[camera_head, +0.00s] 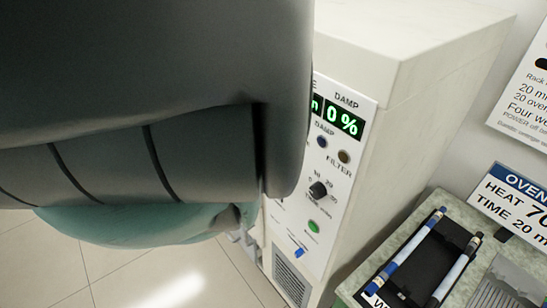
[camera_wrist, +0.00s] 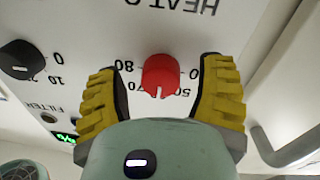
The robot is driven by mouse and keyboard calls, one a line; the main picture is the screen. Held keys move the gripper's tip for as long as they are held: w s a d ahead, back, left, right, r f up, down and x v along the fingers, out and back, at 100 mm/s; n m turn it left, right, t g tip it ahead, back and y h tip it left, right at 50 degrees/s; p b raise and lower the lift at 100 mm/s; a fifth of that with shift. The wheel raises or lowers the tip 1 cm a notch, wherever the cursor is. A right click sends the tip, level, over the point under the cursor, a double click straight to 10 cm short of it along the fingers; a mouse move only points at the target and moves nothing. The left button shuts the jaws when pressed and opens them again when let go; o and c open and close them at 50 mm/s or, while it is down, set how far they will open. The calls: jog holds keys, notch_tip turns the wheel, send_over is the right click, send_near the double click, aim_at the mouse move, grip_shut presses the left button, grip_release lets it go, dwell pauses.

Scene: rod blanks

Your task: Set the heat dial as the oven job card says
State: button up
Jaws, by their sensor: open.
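The red heat dial (camera_wrist: 161,73) is in the middle of the wrist view, on a white panel whose lettering reads upside down. Its pale mark points to the picture's bottom, between the 70 on the left and the 50 on the right. My gripper (camera_wrist: 160,88) is open, with one yellow finger on each side of the dial and a gap to each. The oven job card (camera_head: 515,200) at the right of the head view reads HEAT 70, cut by the frame edge, and a TIME line of 20. My arm hides the heat dial in the head view.
A black dial (camera_wrist: 21,59) sits left of my gripper in the wrist view. A grey bar handle (camera_wrist: 285,152) is at lower right. In the head view, a black tray (camera_head: 425,262) with blue-and-white rods stands on a bench right of the white cabinet (camera_head: 400,110).

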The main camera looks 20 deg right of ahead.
jog(key=shift+c, duration=0.2)
grip_shut()
dwell(0.6)
